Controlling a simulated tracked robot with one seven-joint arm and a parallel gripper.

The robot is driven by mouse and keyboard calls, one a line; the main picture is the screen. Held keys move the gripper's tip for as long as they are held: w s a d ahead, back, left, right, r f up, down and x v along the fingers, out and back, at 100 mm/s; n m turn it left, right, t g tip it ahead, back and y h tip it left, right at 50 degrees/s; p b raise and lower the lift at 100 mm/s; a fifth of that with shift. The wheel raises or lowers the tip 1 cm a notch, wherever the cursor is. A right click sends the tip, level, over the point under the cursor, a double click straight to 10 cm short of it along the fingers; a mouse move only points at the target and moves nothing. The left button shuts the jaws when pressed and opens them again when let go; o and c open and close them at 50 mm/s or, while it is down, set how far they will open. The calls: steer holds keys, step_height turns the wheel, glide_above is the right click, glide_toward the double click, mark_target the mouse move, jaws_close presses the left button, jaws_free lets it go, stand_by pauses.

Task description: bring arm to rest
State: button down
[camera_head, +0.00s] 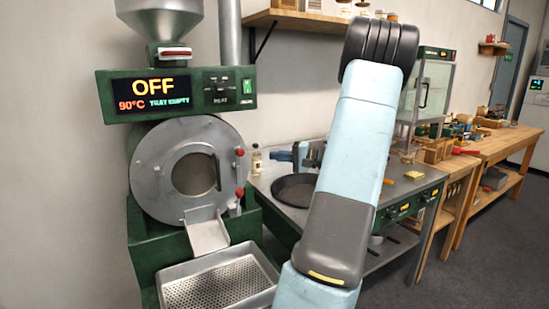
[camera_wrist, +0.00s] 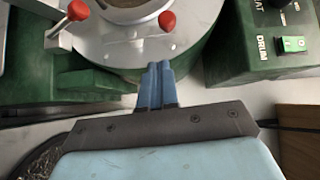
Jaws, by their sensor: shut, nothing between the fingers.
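My arm rises through the middle of the head view, light blue with dark grey joints, and bends over at the top. My gripper (camera_head: 276,155) shows past the arm's left side, above the steel counter and a dark pan. In the wrist view my gripper (camera_wrist: 155,66) has its two blue fingers shut together with nothing between them. The fingertips point toward the round steel front of the roaster (camera_wrist: 130,45). I cannot tell the exact gap between them.
The green roaster (camera_head: 177,88) at left reads OFF, 90°C, TRAY EMPTY. Its perforated tray (camera_head: 222,285) is empty. The dark pan (camera_head: 294,188) sits on the counter (camera_head: 262,186). A wall shelf (camera_head: 300,20) hangs behind the arm. Wooden benches (camera_head: 492,146) stand at right, with open floor in front.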

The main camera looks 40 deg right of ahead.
stand_by(0.4)
steer(key=s+a+r+n+g, duration=0.1)
steer(key=a+n+g, duration=0.15)
steer(key=a, duration=0.65)
steer(key=s+a+n+g+h, duration=0.1)
steer(key=a+g, duration=0.3)
steer(key=a, duration=0.4)
steer(key=s+a+r+n+g, duration=0.1)
steer(key=a+n+g, duration=0.15)
steer(key=a, duration=0.65)
steer(key=s+a+r+n+h, duration=0.2)
steer(key=s+a+h, duration=0.2)
steer(key=s, duration=0.6)
steer(key=s+a+r+n+h, duration=0.1)
steer(key=s+a+h, duration=0.3)
steer(key=s, duration=0.6)
steer(key=shift+a+r+n+h, duration=0.4)
steer(key=shift+a+n, duration=0.5)
steer(key=shift+a, duration=0.25)
steer(key=c, duration=1.8)
jaws_free()
